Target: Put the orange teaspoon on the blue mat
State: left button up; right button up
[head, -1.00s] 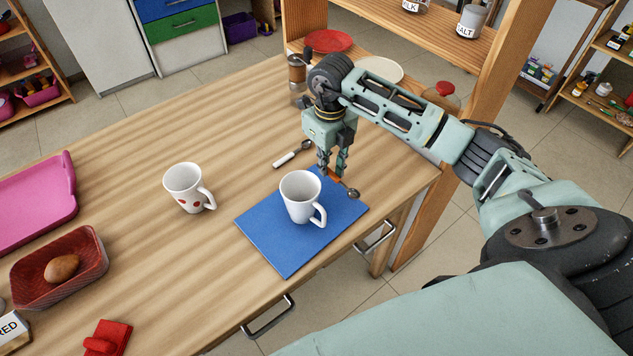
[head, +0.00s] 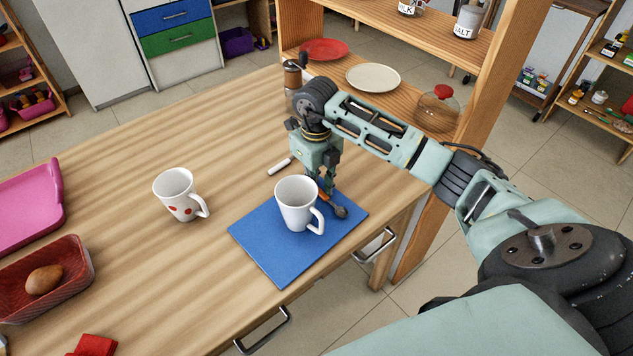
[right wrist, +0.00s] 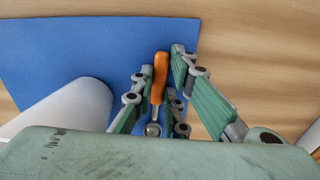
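The orange teaspoon (head: 327,200) lies over the back right part of the blue mat (head: 275,250), its grey bowl toward the right front. In the right wrist view its orange handle (right wrist: 159,78) is between my fingers, over the blue mat (right wrist: 100,50). My right gripper (head: 321,186) is low over the mat's back edge, just behind the white mug, which partly hides the view. In the wrist view the right gripper (right wrist: 163,65) looks open, fingers on both sides of the handle with a gap on the right. My left gripper is not in view.
A plain white mug (head: 297,205) stands on the mat, close to my right gripper. A mug with red dots (head: 177,195) stands left of the mat. A white-handled utensil (head: 281,165) lies behind the mat, partly hidden. A wooden shelf post (head: 425,225) stands at right.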

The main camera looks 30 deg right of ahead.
jog(key=o, duration=0.4)
jog(key=shift+r, duration=0.1)
jog(key=shift+r, duration=0.25)
notch_tip(320, 180, up, 12)
jog(key=shift+f+b, duration=0.15)
jog(key=shift+b, duration=0.2)
